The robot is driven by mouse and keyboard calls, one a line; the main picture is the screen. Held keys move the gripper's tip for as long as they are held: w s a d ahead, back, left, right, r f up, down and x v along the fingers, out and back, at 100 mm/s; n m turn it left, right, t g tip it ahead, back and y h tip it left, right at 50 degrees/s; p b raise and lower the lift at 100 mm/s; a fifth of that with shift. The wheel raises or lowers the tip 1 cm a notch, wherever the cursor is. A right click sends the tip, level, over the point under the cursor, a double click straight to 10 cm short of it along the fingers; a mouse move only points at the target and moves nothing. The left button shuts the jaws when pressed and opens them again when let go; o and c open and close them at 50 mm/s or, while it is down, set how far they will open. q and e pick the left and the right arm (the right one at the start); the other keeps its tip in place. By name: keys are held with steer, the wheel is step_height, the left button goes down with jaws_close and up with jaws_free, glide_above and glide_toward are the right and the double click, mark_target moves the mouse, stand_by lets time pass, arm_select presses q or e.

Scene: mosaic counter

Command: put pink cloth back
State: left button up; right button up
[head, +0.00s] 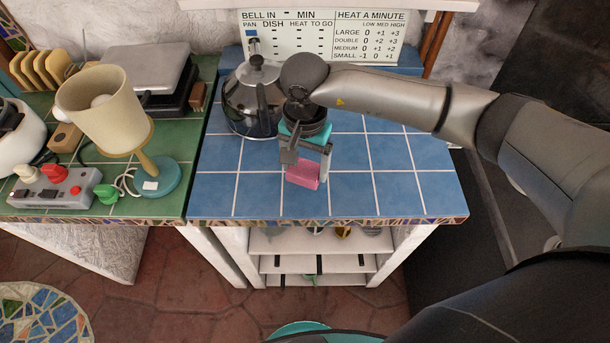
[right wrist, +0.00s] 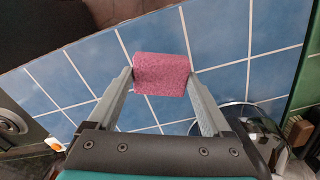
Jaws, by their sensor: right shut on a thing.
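The pink cloth (head: 303,174) is a small folded block with a rough surface. It is between the fingers of my right gripper (head: 308,168), over the front part of the blue-tiled counter (head: 400,190). The right wrist view shows the cloth (right wrist: 162,74) with a fingertip of my right gripper (right wrist: 162,80) against each side, so the gripper is shut on it. I cannot tell whether the cloth touches the tiles or hangs just above them. My left gripper is not in the head view.
A metal kettle (head: 252,98) stands behind and left of my right gripper. A lamp (head: 110,115) and a switch box (head: 52,192) stand on the green-tiled counter (head: 125,198). A sign (head: 320,36) stands at the back. The blue counter's front and right are clear; shelves (head: 312,264) lie below.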

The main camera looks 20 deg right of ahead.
mark_target(305, 179)
steer(key=shift+f, duration=2.45)
steer(key=shift+f+b, duration=0.2)
steer(key=shift+b, duration=0.15)
steer(key=o, duration=1.1)
steer(key=shift+r, duration=0.1)
step_height(305, 179, up, 12)
steer(key=shift+r+p, duration=0.15)
steer(key=shift+p, duration=0.2)
